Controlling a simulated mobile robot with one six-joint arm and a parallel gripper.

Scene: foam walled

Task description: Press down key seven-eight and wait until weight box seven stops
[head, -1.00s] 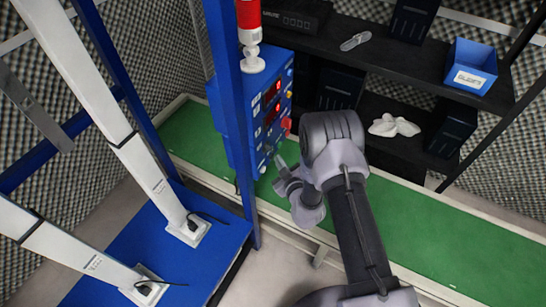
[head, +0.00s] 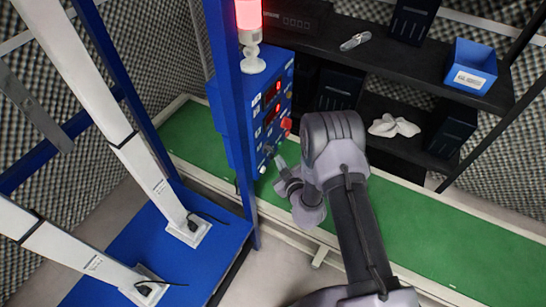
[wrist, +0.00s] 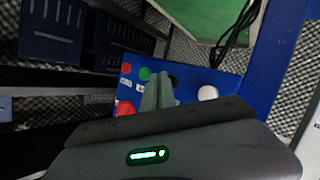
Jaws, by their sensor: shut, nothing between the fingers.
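A blue control box (head: 221,105) is fixed to a blue upright post. Its face carries red lit displays (head: 272,92), a red knob (head: 286,123) and small buttons. My gripper (head: 279,162) is shut and empty at the lower end of this face. In the wrist view its closed fingers (wrist: 160,78) lie among a green button (wrist: 145,73), a dark button (wrist: 174,80) and a white button (wrist: 207,93). The fingertips hide part of the panel, and I cannot tell whether they touch a button. Key labels are unreadable. I cannot identify weight box seven.
A red signal lamp (head: 249,14) stands above the box. White columns (head: 153,180) rise from a blue platform (head: 208,237) at left. Dark shelves (head: 400,62) hold a blue bin (head: 471,68) and a white cloth (head: 394,127).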

